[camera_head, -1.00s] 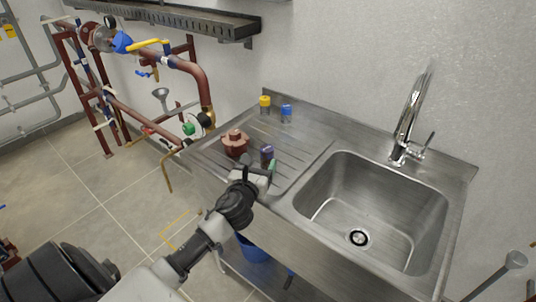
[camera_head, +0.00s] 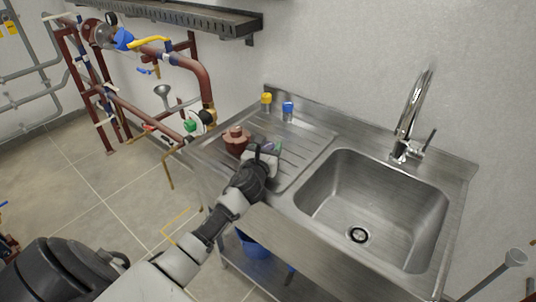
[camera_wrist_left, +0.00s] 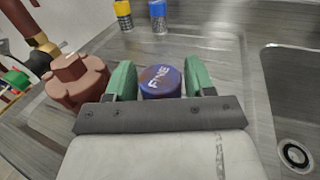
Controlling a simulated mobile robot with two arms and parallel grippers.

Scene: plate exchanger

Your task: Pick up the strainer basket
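A cylinder with a purple cap (camera_wrist_left: 160,81) marked "FINE", seemingly a strainer basket, stands on the sink's ribbed drainboard. My left gripper (camera_head: 268,152) is over it. In the left wrist view, the gripper's green fingers (camera_wrist_left: 161,82) are spread, one on each side of the cap. I see no clear grip on it. In the head view, my gripper hides most of this cylinder. Two similar cylinders stand behind, one with a yellow cap (camera_head: 266,98) and one with a blue cap (camera_head: 288,106). My right gripper is not in view.
A reddish-brown knobbed part (camera_head: 236,141) stands close to the left of my gripper. The sink basin (camera_head: 375,205) and tap (camera_head: 407,125) are to the right. Pipes (camera_head: 195,75) run at the left. A wall lies behind the drainboard.

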